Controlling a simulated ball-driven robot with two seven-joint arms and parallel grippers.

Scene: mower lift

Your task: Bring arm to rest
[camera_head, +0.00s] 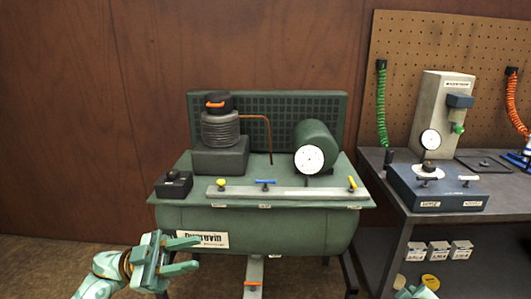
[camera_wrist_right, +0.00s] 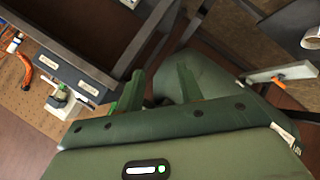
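My left gripper (camera_head: 197,254) is at the lower left in the head view. Its two fingers are apart with nothing between them, in front of the green compressor tank (camera_head: 270,225) and below its left end. My right gripper (camera_wrist_right: 159,78) shows in the right wrist view with its two green fingers apart and no object held. In the head view only a small part of my right arm (camera_head: 420,292) shows at the bottom edge. Its fingers cannot be made out there.
The compressor carries a motor (camera_head: 220,155), a gauge cylinder (camera_head: 314,146) and a valve rail (camera_head: 285,196). At right, a grey workbench (camera_head: 395,225) holds a blue box (camera_head: 437,190) and a tester (camera_head: 440,115). Several small white boxes (camera_head: 438,251) sit below. Floor (camera_head: 60,265) at left is clear.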

